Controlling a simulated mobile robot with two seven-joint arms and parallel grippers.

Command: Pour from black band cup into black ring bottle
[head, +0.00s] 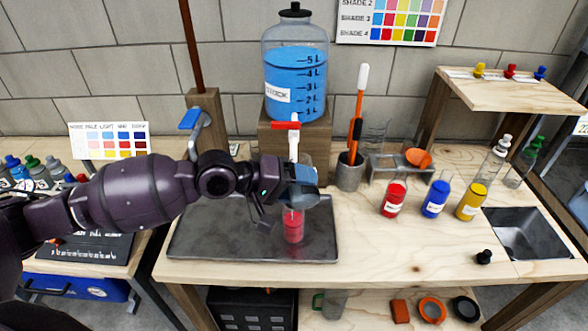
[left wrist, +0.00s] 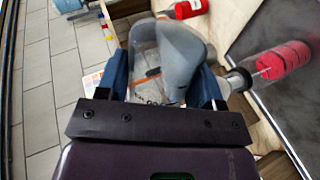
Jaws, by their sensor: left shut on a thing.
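My left gripper (head: 302,186) is shut on a clear cup, seen between its blue fingers in the left wrist view (left wrist: 158,70). In the head view the gripper mostly hides the cup, and I cannot make out a black band or its contents. A clear bottle with red liquid (head: 293,228) stands upright on the dark tray, just below the gripper. In the left wrist view this bottle (left wrist: 283,60) has a dark ring at its neck, beside the right finger. I cannot tell whether cup and bottle touch. My right gripper is not in view.
The dark tray (head: 200,240) lies on the wooden bench. A blue-filled tank (head: 296,85) with a red-handled tap stands behind the gripper. Red (head: 394,199), blue (head: 436,198) and yellow (head: 472,201) bottles stand to the right, near a sink (head: 525,232). A black stopper (head: 484,257) lies at front right.

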